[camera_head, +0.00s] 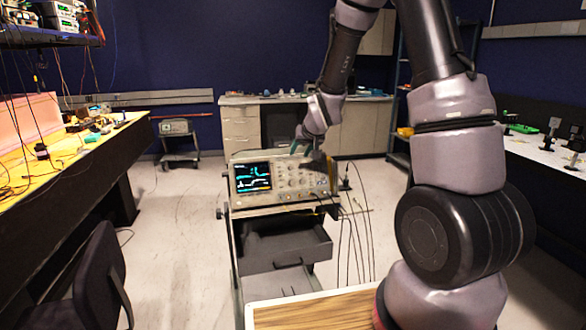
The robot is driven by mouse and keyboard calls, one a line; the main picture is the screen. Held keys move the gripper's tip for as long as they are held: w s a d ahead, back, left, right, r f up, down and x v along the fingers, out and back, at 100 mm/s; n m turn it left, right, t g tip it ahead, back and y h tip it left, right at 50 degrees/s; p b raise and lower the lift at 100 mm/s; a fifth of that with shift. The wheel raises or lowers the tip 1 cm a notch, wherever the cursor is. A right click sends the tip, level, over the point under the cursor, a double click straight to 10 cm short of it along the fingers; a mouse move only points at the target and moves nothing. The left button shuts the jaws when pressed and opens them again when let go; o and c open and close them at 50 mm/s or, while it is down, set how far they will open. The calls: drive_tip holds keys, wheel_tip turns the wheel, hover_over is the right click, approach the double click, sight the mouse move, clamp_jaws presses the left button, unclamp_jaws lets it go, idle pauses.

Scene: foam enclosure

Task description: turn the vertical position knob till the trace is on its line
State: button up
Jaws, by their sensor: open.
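The oscilloscope (283,180) stands on top of a wheeled cart, its front facing me. Its dark screen (253,177) shows cyan and green traces; the picture is too small to tell where a trace lies against its line. Several knobs (290,181) are on the panel right of the screen, and I cannot tell which is the vertical position knob. My gripper (309,150) is at the upper right of the oscilloscope, over its top edge and panel. It is open, its fingers small and partly hidden. I cannot tell whether it touches a knob.
The cart (280,255) has an open drawer, and cables hang at its right side. A workbench (60,160) with a chair (95,280) is on the left. A white table (545,160) is on the right. The floor (180,240) left of the cart is clear.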

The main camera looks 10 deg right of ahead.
sight(291, 167)
drive_tip(key=x, duration=1.1)
drive_tip(key=shift+a+f, duration=0.15)
drive_tip(key=shift+f, duration=0.1)
clamp_jaws()
